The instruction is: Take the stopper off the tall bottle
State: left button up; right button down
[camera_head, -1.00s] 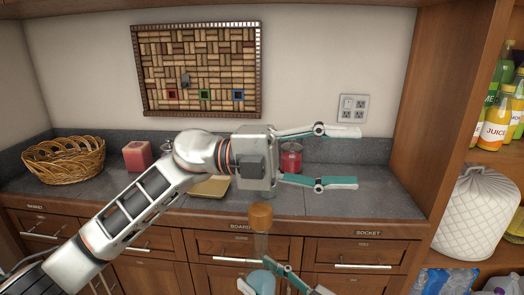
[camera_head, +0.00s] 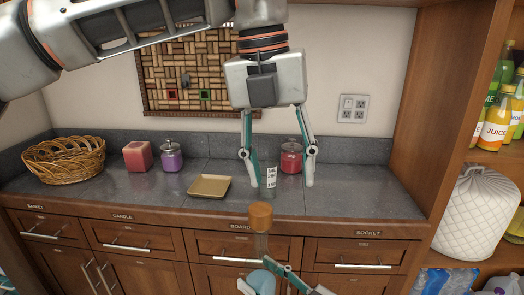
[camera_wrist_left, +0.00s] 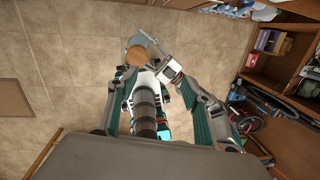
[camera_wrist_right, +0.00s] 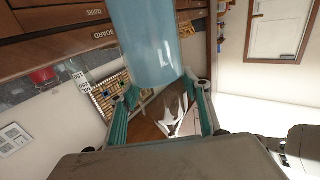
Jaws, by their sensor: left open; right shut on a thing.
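The tall bottle (camera_head: 260,247) is clear, with a round brown stopper (camera_head: 261,216) on its mouth, in front of the counter. My right gripper (camera_head: 281,279), low in the head view, is shut on the bottle. In the right wrist view the bluish bottle body (camera_wrist_right: 152,45) lies between its fingers. My left gripper (camera_head: 283,185) is open and empty, pointing down above and slightly right of the stopper. In the left wrist view the stopper (camera_wrist_left: 136,55) shows near its left finger. The bottle's lower part is cut off in the head view.
The counter (camera_head: 130,192) behind holds a wicker basket (camera_head: 65,160), a red block-like candle (camera_head: 137,156), a purple jar (camera_head: 172,157), a tan tray (camera_head: 209,187), a red jar (camera_head: 291,158) and a clear marked container (camera_head: 271,177). A wooden shelf stands at the right.

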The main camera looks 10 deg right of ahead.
aim_at(263, 207)
pick_arm(q)
jog(key=shift+n+t+y, duration=0.7)
jog(key=f, duration=0.3)
jog(key=w+a+f, duration=0.1)
jog(key=f, duration=0.2)
jog(key=w+a+f, duration=0.1)
jog(key=f, duration=0.2)
jog(key=shift+w+a+f, duration=0.15)
jog(key=shift+w+a, duration=0.05)
jog(key=shift+w, duration=0.05)
jog(key=c, duration=1.3)
jog(key=shift+r, duration=0.2)
jog(key=shift+r, duration=0.8)
jog(key=shift+r, duration=0.25)
